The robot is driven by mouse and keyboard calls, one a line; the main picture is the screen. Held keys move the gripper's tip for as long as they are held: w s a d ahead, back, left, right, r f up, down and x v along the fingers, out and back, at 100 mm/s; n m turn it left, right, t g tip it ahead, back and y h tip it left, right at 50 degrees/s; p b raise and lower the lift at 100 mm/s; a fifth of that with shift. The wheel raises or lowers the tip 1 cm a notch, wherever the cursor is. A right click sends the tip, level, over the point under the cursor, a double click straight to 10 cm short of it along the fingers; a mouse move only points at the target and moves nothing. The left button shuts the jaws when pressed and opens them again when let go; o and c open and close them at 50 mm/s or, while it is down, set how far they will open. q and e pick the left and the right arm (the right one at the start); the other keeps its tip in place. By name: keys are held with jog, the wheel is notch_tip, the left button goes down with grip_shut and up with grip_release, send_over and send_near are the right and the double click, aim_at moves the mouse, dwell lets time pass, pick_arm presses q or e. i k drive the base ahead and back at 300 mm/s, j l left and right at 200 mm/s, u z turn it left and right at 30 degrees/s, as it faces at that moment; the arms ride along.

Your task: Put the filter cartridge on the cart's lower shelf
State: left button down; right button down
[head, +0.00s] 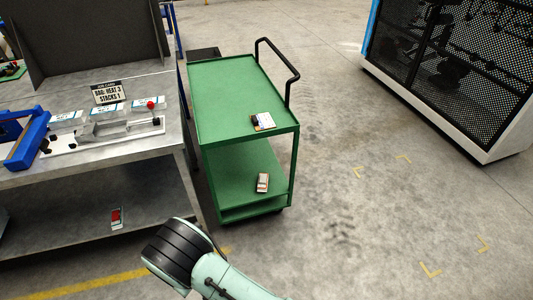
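The green cart (225,100) stands in the middle, with a flat top and a lower shelf (235,180). A small pale block-like item with a brownish side (262,183) lies on the lower shelf, near its right front part. It may be the filter cartridge, but it is too small to tell for sure. A small white, orange and dark item (263,121) lies on the cart's top near the front right corner. Part of one of my arms shows at the bottom, in front of the cart. No gripper fingers are in view.
A grey workbench (120,147) stands left of the cart, with a heat-sealer-like device (115,128), a sign (107,93) and a blue frame (28,138). A red item (117,218) lies on its lower shelf. A mesh cabinet (450,75) stands right; floor between is clear.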

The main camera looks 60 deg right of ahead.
aim_at(233, 189)
jog(key=l+z, duration=0.4)
jog(key=i+l+z, duration=0.1)
jog(key=z, duration=0.35)
jog(key=i+l, duration=0.15)
jog(key=l, duration=0.15)
jog(key=i+l, duration=0.1)
jog(key=l, duration=0.2)
jog(key=i+l, duration=0.15)
jog(key=l, duration=0.15)
